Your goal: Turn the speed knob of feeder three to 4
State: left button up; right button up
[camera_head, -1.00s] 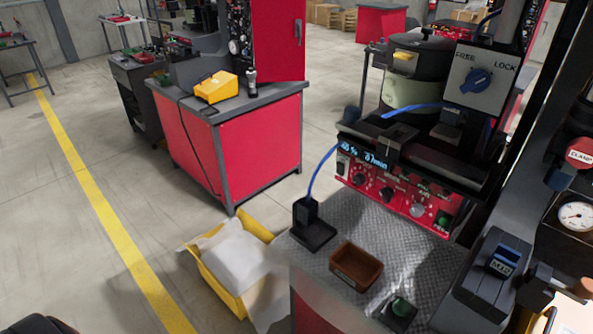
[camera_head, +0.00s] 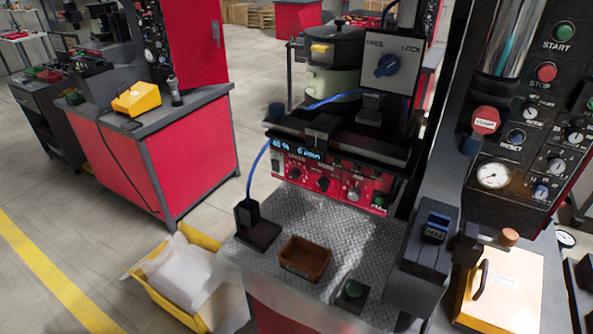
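A bowl feeder (camera_head: 335,80) stands on the bench right of centre. Below it is a red control panel (camera_head: 330,182) with a lit blue display (camera_head: 296,149) that seems to read 40 % and a per-minute rate. Several knobs sit in a row on the panel. The leftmost black knob (camera_head: 295,173) seems to be labelled SPEED; its exact setting is too small to read. I cannot make out a feeder number. Neither of my grippers is in view.
A FREE/LOCK switch plate (camera_head: 387,64) stands above the panel at right. A yellow bin (camera_head: 190,280) stands on the floor at left.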

aim_at(295, 173)
jog(key=i+j+z, duration=0.25)
jog(key=j, duration=0.4)
jog(key=j+z, duration=0.2)
jog(key=j, duration=0.45)
jog(key=i+j+z, duration=0.25)
jog(key=j, duration=0.5)
jog(key=k+l, duration=0.05)
jog(key=k, duration=0.05)
